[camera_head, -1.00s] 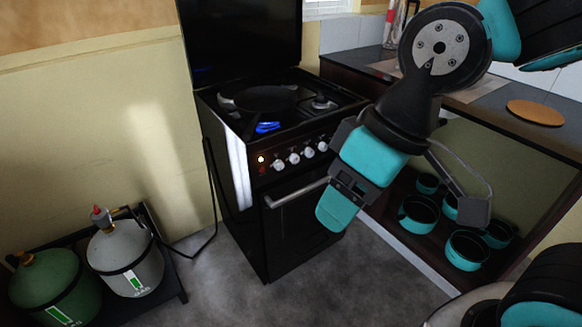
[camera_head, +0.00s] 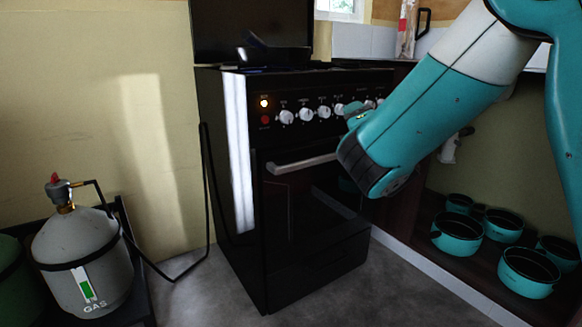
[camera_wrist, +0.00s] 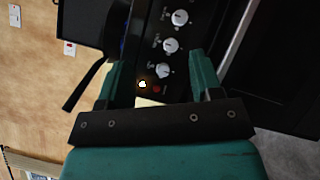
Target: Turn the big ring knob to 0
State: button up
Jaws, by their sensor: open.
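A row of white and silver knobs sits on the black cooker's (camera_head: 300,220) front panel. Knobs show on the left of the row (camera_head: 286,117), beside it (camera_head: 306,113), and further right (camera_head: 324,111). I cannot tell which is the big ring knob. In the wrist view, three knobs (camera_wrist: 162,70) (camera_wrist: 170,44) (camera_wrist: 179,17) run up the panel with small labels too blurred to read. My gripper (camera_wrist: 155,56) is open, its two teal fingers apart in front of the panel, nothing between them held. In the head view my arm hides the row's right part.
A dark pan (camera_head: 272,54) is on the hob. The oven handle (camera_head: 302,163) sticks out below. A grey gas bottle (camera_head: 85,262) stands left; teal pots (camera_head: 457,233) sit on the right shelf.

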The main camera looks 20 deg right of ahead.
jog(key=w+a+f+n+t+y+b, duration=0.1)
jog(key=a+f+n+t+y+b, duration=0.15)
jog(key=f+n+y+b, duration=0.35)
jog(key=a+f+n+t+y+b, duration=0.1)
jog(key=a+f+n+y+b, duration=0.2)
jog(key=n, duration=0.5)
jog(key=n+p, duration=0.1)
jog(key=p, duration=1.3)
send_near(289, 120)
jog(key=r, duration=0.2)
jog(key=shift+g+h, duration=0.25)
jog(key=shift+h, duration=0.15)
jog(key=p+x, duration=0.2)
jog(key=p, duration=0.3)
jog(key=p+x, duration=0.3)
jog(key=p, duration=0.2)
jog(key=shift+a+f, duration=0.2)
jog(key=p+x, duration=0.1)
jog(key=p, duration=0.3)
jog(key=p+x, duration=0.1)
jog(key=p, duration=0.2)
jog(key=shift+w+f+p, duration=0.1)
jog(key=shift+w+p, duration=0.3)
jog(key=shift+w+a+f, duration=0.1)
jog(key=shift+f, duration=0.05)
jog(key=c, duration=0.9)
